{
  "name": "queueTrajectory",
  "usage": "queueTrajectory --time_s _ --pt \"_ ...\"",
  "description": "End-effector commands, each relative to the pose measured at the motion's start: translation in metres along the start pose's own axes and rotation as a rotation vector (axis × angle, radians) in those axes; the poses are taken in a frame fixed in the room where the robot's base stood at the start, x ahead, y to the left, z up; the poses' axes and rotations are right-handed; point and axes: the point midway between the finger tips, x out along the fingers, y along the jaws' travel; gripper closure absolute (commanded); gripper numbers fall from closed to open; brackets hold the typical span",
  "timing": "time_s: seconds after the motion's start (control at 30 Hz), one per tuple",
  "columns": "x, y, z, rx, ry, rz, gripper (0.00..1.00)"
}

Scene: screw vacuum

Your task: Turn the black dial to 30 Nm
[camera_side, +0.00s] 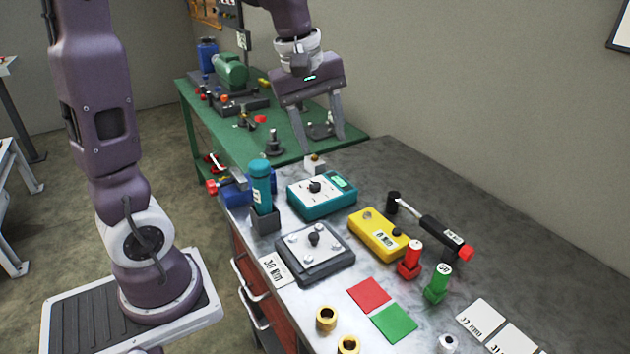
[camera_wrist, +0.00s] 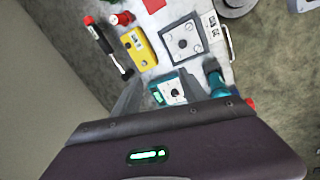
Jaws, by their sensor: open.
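A teal box (camera_side: 322,196) with a white top face and a small green display lies on the near workbench. A black dial (camera_side: 315,187) stands on its face; the dial also shows in the wrist view (camera_wrist: 174,92). I cannot read its setting. My gripper (camera_side: 322,144) is open and empty, held above and behind the teal box toward the bench's far end. In the wrist view its fingers (camera_wrist: 160,92) point toward the teal box, apart from the dial.
A teal-handled tool (camera_side: 260,182) stands upright left of the teal box. A small pale block (camera_side: 314,164) sits behind it. A yellow box (camera_side: 377,236), a red-ended wrench (camera_side: 440,236), and red (camera_side: 410,258) and green (camera_side: 437,282) upright pieces are to the right. Cards lie in front.

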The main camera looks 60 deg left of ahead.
Motion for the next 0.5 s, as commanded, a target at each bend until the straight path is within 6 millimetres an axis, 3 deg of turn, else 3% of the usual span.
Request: queueTrajectory --time_s 0.03,0.1,0.2,0.33,0.5 --pt "0.028 0.011 -0.034 -0.207 -0.004 -0.053 0.49" --pt "0.066 0.019 -0.079 -0.504 0.012 -0.111 0.49" --pt "0.116 0.016 -0.130 -0.836 0.054 -0.178 0.49" --pt "0.155 0.006 -0.164 -1.071 0.099 -0.223 0.49" --pt "0.180 -0.001 -0.171 -1.134 0.112 -0.236 0.49"
